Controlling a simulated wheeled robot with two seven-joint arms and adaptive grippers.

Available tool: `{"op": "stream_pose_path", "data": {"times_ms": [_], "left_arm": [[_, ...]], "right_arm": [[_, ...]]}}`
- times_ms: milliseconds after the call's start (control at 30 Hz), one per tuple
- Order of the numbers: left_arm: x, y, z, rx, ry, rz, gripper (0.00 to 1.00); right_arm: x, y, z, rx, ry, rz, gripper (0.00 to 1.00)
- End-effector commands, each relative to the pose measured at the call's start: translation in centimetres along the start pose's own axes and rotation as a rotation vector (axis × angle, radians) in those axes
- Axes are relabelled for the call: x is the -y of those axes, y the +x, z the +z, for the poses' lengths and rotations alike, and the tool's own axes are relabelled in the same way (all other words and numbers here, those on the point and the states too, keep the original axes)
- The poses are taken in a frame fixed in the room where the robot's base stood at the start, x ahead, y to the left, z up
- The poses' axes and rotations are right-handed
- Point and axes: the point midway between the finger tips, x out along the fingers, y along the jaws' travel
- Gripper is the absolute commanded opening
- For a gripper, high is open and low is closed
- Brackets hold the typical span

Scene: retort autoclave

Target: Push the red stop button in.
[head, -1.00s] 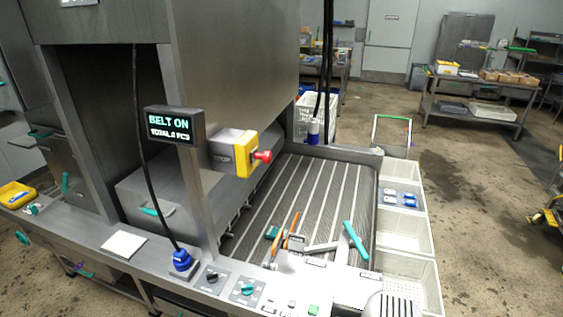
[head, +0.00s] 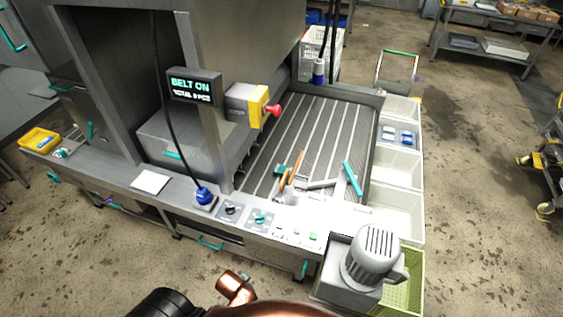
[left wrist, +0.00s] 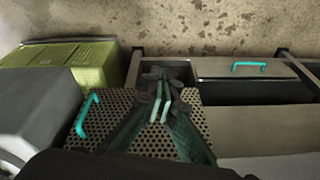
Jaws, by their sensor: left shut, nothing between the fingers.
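The red stop button (head: 273,110) sticks out from a yellow box (head: 257,106) mounted on the side of the grey machine, above the belt, in the head view. It stands out from its box. In the left wrist view my left gripper (left wrist: 161,106) is shut and empty, in front of a perforated panel low on the machine front. The button is not in the left wrist view. In the head view only copper-coloured arm parts of mine show at the bottom edge; neither gripper shows there.
A display (head: 194,87) reading BELT ON hangs left of the button. A slatted belt (head: 310,140) lies below it. A grey motor (head: 372,255) stands at the front right, and white bins (head: 397,165) line the right side. A black cable hangs in front of the machine.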

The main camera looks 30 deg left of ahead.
Motion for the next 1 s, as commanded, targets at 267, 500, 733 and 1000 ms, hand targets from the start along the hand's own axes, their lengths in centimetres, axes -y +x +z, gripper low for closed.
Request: {"op": "stream_pose_path", "data": {"times_ms": [267,500,733,1000], "left_arm": [[2.1,-13.1,-5.7,-0.080,0.037,-0.056,0.00],[5.1,-20.7,-14.2,-0.222,0.199,-0.224,0.00],[7.5,-25.9,-25.0,-0.383,0.426,-0.476,0.00],[7.6,-36.5,-40.5,-0.577,0.767,-0.931,0.00]], "right_arm": [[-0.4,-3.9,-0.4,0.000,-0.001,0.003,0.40],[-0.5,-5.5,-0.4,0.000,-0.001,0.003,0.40],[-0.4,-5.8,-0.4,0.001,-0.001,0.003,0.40],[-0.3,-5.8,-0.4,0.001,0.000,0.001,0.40]]}}
